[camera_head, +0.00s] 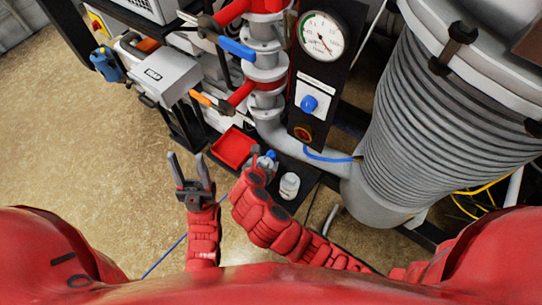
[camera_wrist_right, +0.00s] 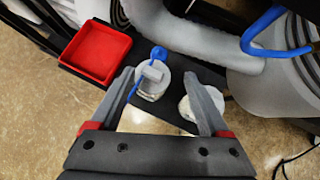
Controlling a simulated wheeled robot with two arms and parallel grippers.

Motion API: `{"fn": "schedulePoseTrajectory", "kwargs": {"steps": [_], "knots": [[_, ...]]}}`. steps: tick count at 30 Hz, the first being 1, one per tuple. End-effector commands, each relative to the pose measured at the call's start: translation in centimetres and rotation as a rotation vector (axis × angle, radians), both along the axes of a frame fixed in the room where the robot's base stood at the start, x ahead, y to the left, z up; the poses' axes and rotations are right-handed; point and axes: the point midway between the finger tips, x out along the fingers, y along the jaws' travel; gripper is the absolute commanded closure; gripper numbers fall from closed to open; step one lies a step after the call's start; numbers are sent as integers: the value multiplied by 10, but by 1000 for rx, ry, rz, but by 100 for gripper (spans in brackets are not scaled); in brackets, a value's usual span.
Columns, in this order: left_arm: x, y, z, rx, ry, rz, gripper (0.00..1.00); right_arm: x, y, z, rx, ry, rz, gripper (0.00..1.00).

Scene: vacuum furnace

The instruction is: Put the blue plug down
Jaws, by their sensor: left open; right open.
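The blue plug (camera_wrist_right: 158,53), with a pale grey block beside it and a thin blue cable, shows between my right fingers in the right wrist view. It appears over a translucent jar (camera_wrist_right: 152,92); whether it rests on the jar or stands behind it I cannot tell. In the head view the plug (camera_head: 271,154) is a small blue spot beside my right gripper (camera_head: 261,153). My right gripper (camera_wrist_right: 162,80) is open, its fingertips apart to either side of the jar and grey block. My left gripper (camera_head: 190,166) is open and empty over the floor.
A red tray (camera_head: 232,149) sits left of the jar, and a white-capped bottle (camera_head: 289,185) stands to its right on the dark shelf (camera_wrist_right: 186,68). The gauge panel (camera_head: 316,85), pipes and ribbed vessel (camera_head: 440,130) crowd the right.

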Motion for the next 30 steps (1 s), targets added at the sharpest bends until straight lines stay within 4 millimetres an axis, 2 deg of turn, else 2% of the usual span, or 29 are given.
{"fn": "schedulePoseTrajectory", "kwargs": {"steps": [6, 11, 22, 30], "knots": [[0, 0, 8, 0, 0, 0, 50, 27, -7, -25, 0, 1, -4, 20], [0, 0, 11, 0, 0, 0, 50, 41, -10, -41, 0, -1, -1, 20], [0, 0, 15, 0, 0, 0, 50, 55, -13, -56, 2, -1, -2, 20], [0, 0, 19, 0, 0, 0, 50, 72, -18, -82, 2, -1, -1, 20]]}}
